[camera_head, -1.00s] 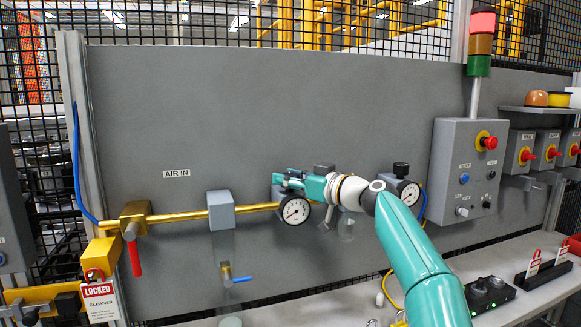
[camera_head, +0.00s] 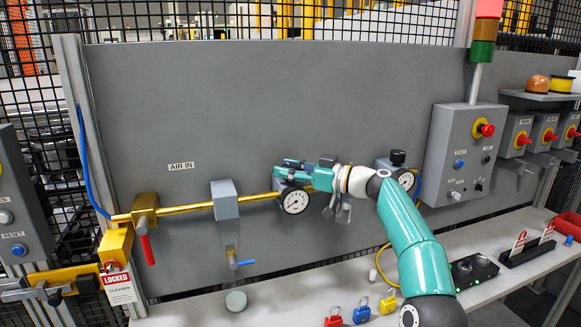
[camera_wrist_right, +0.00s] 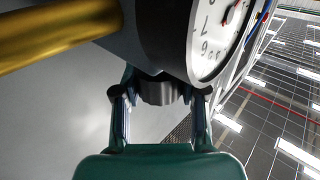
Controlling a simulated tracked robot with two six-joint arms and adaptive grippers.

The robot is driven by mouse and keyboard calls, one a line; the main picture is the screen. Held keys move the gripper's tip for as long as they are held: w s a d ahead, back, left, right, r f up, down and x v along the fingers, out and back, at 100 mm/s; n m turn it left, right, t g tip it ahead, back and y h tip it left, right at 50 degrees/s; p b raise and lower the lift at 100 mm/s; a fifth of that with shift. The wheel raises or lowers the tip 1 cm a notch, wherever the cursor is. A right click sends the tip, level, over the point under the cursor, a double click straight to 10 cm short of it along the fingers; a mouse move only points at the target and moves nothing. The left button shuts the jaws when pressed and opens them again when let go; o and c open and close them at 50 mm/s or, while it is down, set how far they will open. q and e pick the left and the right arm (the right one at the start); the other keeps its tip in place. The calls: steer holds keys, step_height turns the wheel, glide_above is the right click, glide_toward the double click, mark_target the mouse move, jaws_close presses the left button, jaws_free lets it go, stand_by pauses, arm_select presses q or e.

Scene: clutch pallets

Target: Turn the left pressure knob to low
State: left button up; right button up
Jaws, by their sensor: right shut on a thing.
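The left pressure knob (camera_wrist_right: 160,90) is dark and ribbed, and in the right wrist view it sits between the two fingers of my right gripper (camera_wrist_right: 159,105). The fingers are shut on it from both sides. In the head view my right gripper (camera_head: 290,172) covers this knob, above the left white gauge (camera_head: 295,201). The gauge face also shows large in the right wrist view (camera_wrist_right: 213,40). No low marking is readable on the knob. The right black knob (camera_head: 398,157) stands apart, above the right gauge (camera_head: 406,180). My left gripper is not in view.
A brass pipe (camera_head: 180,208) runs along the grey panel (camera_head: 250,100) from the red-handled valve (camera_head: 146,245) to the regulator. A grey control box (camera_head: 462,150) stands to the right. Padlocks (camera_head: 361,311) lie on the bench (camera_head: 270,312) below.

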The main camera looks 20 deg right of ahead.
steer(key=shift+f, duration=0.35)
steer(key=o, duration=1.2)
steer(key=shift+d+r, duration=0.15)
steer(key=shift+c, duration=0.2)
steer(key=shift+r, duration=0.1)
steer(key=v, duration=1.1)
steer(key=shift+s+d, duration=0.25)
steer(key=shift+s, duration=0.1)
